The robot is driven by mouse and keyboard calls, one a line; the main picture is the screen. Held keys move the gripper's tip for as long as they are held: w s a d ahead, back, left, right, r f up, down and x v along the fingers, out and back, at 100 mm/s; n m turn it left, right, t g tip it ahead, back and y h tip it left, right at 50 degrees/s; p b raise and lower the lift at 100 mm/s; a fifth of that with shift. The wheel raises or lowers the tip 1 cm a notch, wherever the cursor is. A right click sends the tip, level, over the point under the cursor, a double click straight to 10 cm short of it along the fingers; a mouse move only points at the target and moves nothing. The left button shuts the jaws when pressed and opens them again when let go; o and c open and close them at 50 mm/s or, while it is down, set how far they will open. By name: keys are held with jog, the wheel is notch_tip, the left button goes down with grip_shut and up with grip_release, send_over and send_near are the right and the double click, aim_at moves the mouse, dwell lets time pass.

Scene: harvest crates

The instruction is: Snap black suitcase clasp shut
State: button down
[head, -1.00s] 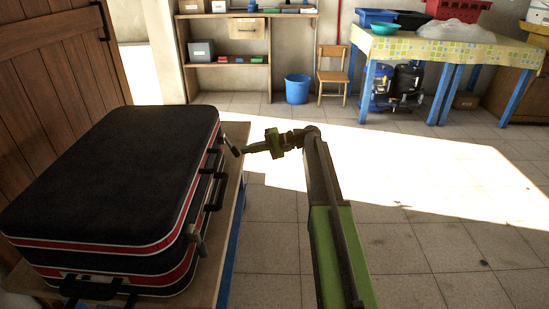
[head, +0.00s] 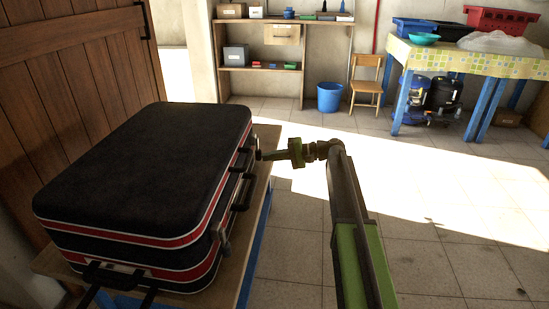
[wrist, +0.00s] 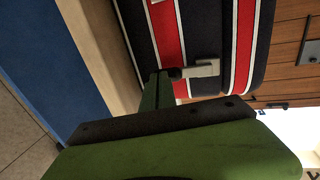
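The black suitcase (head: 150,165) with red and white bands lies flat and closed on a wooden-topped table at left. A grey clasp (wrist: 200,68) on its side spans the seam by the red band in the wrist view. My gripper (wrist: 163,86) has its narrow fingers together, with nothing between them, and its tip is at the clasp's dark end, touching or nearly so. In the head view my gripper (head: 266,156) reaches left to the suitcase's far side corner, and the clasp there is hardly visible. Another clasp (head: 222,232) hangs near the front corner.
A dark handle (head: 243,190) stands out from the suitcase's side. The table's wooden edge (head: 252,235) runs close below. A wooden door (head: 70,90) is behind at left. The tiled floor (head: 430,250) at right is clear.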

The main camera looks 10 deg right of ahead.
jog(key=f+v, duration=0.3)
jog(key=v, duration=1)
jog(key=shift+s+d, duration=0.25)
jog(key=shift+d, duration=0.4)
jog(key=s+a+f+g+h+p, duration=0.2)
jog(key=s+a+f+h, duration=0.2)
jog(key=s+a+f, duration=0.3)
jog(key=s+f+n+g+h+p, duration=0.1)
jog(key=s+f+h, duration=0.1)
jog(key=s+h, duration=0.35)
jog(key=s+a+f+n+h+p, duration=0.1)
jog(key=s+f+h, duration=0.1)
jog(key=s, duration=0.6)
jog(key=s+f+n+g+h+p, duration=0.1)
jog(key=s+f+h, duration=0.2)
jog(key=s, duration=0.3)
notch_tip(320, 180, up, 38)
jog(key=p, duration=3.7)
jog(key=shift+w, duration=0.2)
jog(key=shift+a, duration=0.15)
